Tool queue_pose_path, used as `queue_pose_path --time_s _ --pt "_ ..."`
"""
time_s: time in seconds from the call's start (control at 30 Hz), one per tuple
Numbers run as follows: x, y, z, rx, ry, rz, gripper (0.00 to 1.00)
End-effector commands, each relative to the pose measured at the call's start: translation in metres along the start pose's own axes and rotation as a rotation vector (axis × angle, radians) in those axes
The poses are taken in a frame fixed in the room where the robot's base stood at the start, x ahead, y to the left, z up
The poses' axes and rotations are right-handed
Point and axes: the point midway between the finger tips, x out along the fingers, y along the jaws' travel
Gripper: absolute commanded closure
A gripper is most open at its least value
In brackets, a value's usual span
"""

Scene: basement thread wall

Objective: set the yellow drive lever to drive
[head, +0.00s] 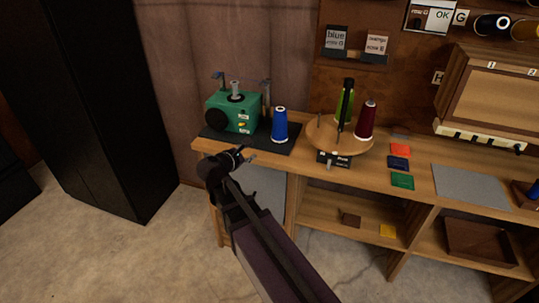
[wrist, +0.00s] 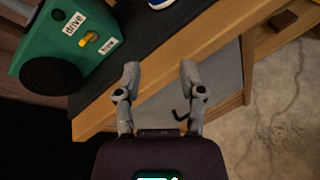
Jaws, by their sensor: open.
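The green winder box (head: 232,111) stands on a dark mat at the left end of the wooden bench. Its small yellow drive lever (head: 242,125) is on the front face. In the wrist view the yellow lever (wrist: 90,39) sits between a "drive" label (wrist: 73,23) and a second label (wrist: 108,45) whose text I cannot read surely. My gripper (head: 245,157) is in front of the bench edge, below and apart from the box. In the wrist view my gripper (wrist: 160,75) is open and empty, with the lever to the upper left of its fingers.
A blue thread cone (head: 280,124) stands on the mat (head: 262,140) right of the box. A round wooden turntable (head: 340,140) holds green and dark red cones. Coloured squares lie farther right. Floor in front of the bench is clear.

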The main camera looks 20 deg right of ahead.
Motion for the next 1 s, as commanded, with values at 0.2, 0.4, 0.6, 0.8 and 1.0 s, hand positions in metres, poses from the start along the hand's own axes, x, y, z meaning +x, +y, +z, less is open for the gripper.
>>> queue_pose_path --time_s 0.2,0.4,0.6,0.8,1.0 --pt "-0.002 -0.013 0.017 0.142 0.052 -0.084 0.49" --pt "-0.004 -0.025 0.027 0.27 0.094 -0.164 0.49" --pt "-0.008 -0.036 0.036 0.396 0.131 -0.247 0.49" --pt "-0.013 -0.047 0.045 0.52 0.163 -0.335 0.49" --pt "-0.02 -0.056 0.053 0.641 0.19 -0.426 0.49"
